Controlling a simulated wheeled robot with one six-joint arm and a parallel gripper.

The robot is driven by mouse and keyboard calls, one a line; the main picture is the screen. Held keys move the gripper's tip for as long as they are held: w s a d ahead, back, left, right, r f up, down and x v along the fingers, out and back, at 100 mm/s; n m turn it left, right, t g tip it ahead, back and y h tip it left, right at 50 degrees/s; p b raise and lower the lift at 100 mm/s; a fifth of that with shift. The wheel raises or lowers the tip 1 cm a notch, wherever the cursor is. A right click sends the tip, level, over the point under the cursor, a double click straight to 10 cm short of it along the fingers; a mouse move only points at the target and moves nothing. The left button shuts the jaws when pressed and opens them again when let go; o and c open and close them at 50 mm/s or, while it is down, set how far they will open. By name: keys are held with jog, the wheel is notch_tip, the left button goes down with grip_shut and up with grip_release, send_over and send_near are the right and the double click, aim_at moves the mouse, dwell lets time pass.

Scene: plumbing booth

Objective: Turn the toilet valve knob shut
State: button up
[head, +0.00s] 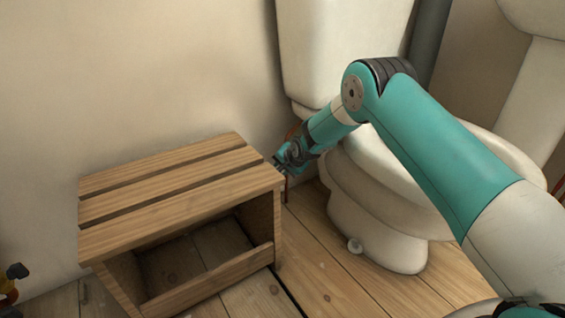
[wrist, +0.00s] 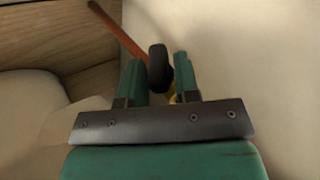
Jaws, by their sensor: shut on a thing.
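The black valve knob (wrist: 158,68) shows in the wrist view between the two teal fingers of my gripper (wrist: 159,76). My gripper is shut on it. A bit of yellow (wrist: 173,96) shows just behind the knob, mostly hidden by the right finger. An orange-red pipe (wrist: 117,29) runs from the upper left toward the knob. In the head view my gripper (head: 283,163) is low by the wall, between the wooden bench and the white toilet (head: 375,170). I cannot make out the knob there.
A slatted wooden bench (head: 170,190) with an open front stands close to the left of my gripper. The toilet tank (head: 335,50) is behind and to the right. The wooden floor (head: 315,250) in front is clear.

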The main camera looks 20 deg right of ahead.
dwell(0.3)
jog(key=o, duration=0.7)
jog(key=shift+r, duration=0.1)
jog(key=shift+s+d+r+p, duration=0.1)
jog(key=shift+s+r+p, duration=0.2)
jog(key=shift+p, duration=0.1)
jog(key=p+v, duration=0.9)
jog(key=v, duration=0.7)
jog(key=shift+s+d+p, duration=0.2)
jog(key=shift+s+p, duration=0.05)
jog(key=shift+p, duration=0.15)
